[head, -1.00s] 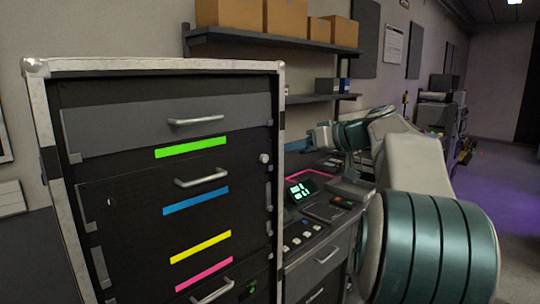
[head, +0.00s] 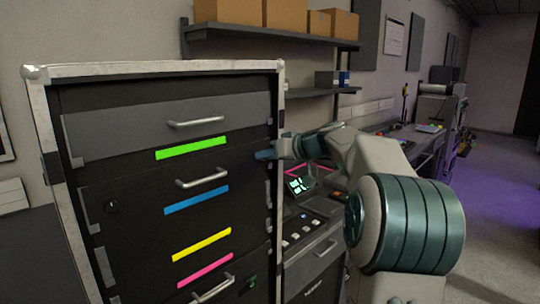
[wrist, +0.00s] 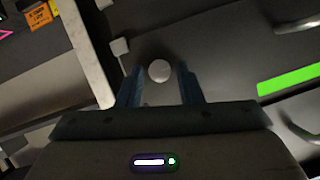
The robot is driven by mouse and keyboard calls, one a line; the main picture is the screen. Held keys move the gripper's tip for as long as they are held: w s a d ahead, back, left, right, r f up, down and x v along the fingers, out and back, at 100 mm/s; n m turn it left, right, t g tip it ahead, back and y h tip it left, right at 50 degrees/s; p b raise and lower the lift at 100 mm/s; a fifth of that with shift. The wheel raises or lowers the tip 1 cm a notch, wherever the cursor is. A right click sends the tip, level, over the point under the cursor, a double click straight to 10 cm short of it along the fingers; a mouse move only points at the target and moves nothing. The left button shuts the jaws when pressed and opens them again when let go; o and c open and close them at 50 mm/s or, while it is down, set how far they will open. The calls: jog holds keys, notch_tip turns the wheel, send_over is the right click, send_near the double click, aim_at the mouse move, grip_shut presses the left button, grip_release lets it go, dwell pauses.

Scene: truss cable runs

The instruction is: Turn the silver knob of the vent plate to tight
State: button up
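The silver knob (wrist: 159,71) is a small round pale disc on the dark front of the rack, near its right edge. In the wrist view it sits between the tips of my two blue fingers. My gripper (wrist: 160,80) is open, with a gap seen on each side of the knob. In the head view my gripper (head: 264,155) reaches the rack's right side from the right and hides the knob. I cannot tell whether the fingers touch the rack front. No marking of the knob's setting is readable.
The rack's pale metal frame (head: 281,95) edges the front. Drawer handles (head: 202,178) stick out left of my gripper, near green (head: 191,148) and blue (head: 196,200) strips. A desk with a lit console (head: 300,186) stands right of the rack, below my arm.

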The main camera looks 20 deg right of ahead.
grip_shut()
jog(key=shift+w+d+f+m+t+y+b, duration=0.1)
jog(key=shift+f+m+t+y+b, duration=0.2)
jog(key=shift+m+y+b, duration=1.4)
jog(key=shift+s+d+f+m+t+y+b, duration=0.15)
jog(key=shift+m+t+y, duration=0.3)
jog(key=shift+m, duration=2.6)
jog(key=shift+w+d+f+m+t+y+b, duration=0.2)
jog(key=shift+m+y+b, duration=0.9)
jog(key=shift+m, duration=1.25)
jog(key=shift+a, duration=0.1)
jog(key=shift+o, duration=1.8)
grip_release()
